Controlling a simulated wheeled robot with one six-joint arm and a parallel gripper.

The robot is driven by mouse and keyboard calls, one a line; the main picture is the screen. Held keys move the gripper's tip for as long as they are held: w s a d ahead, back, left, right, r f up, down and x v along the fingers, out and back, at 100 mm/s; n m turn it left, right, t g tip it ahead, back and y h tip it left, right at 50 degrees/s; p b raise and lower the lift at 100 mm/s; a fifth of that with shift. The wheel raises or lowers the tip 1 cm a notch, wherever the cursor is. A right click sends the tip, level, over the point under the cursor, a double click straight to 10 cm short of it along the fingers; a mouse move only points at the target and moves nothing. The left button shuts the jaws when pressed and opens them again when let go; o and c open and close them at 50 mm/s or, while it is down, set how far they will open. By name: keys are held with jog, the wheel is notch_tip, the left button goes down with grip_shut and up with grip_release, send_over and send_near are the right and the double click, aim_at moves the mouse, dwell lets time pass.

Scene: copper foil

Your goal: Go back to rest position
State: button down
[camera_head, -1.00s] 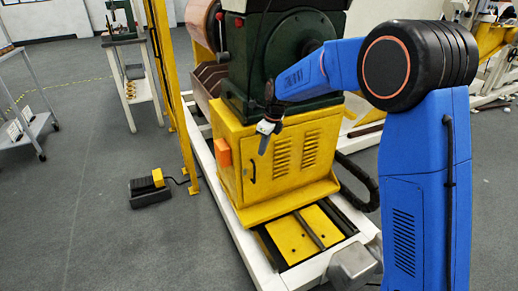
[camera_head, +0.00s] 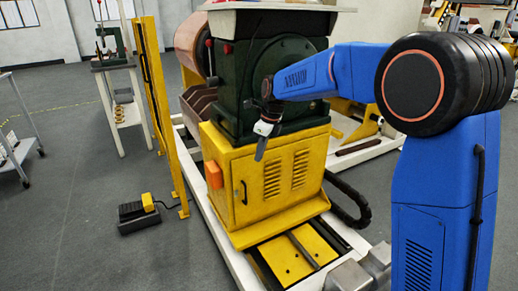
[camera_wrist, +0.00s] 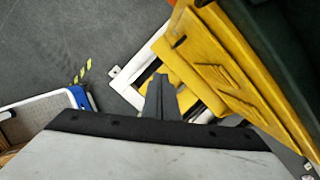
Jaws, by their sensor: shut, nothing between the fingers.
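My gripper (camera_head: 260,152) hangs from the end of my blue arm in the head view, pointing down in front of the yellow machine cabinet (camera_head: 225,165). Its fingers are together and hold nothing. In the wrist view the closed gripper fingers (camera_wrist: 160,100) show at the middle, over the machine's white base frame, with the yellow cabinet (camera_wrist: 225,60) at upper right. I cannot tell the exact gap between the gripper and the cabinet.
A dark green machine body (camera_head: 285,75) stands on the cabinet. A yellow post (camera_head: 160,105) and a foot pedal (camera_head: 138,213) are to the left. A grey cart (camera_head: 15,150) is at the far left. Grey floor (camera_head: 85,200) between cart and pedal is clear.

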jog(key=s+d+r+n+t, duration=0.1)
jog(key=s+d+r+n, duration=0.25)
jog(key=s+d, duration=0.35)
jog(key=s+d+r+n+h, duration=0.1)
jog(key=s+d+r+n, duration=0.1)
jog(key=s+d+n, duration=0.35)
jog(key=s+d+r+n+t, duration=0.1)
jog(key=s+d+r+n, duration=0.15)
jog(key=s+d, duration=0.5)
jog(key=s+d+f+n, duration=0.2)
jog(key=s+d+n, duration=0.1)
jog(key=s, duration=0.4)
jog(key=s+d+f+n+t+h, duration=0.1)
jog(key=s+d+f+n, duration=0.2)
jog(key=s, duration=0.5)
jog(key=s+d+f+n, duration=0.2)
jog(key=s+d+n, duration=0.2)
jog(key=s, duration=0.3)
jog(key=shift+s+f+n+t+h, duration=0.2)
jog(key=shift+f+n+t+h, duration=0.1)
jog(key=shift+n, duration=0.35)
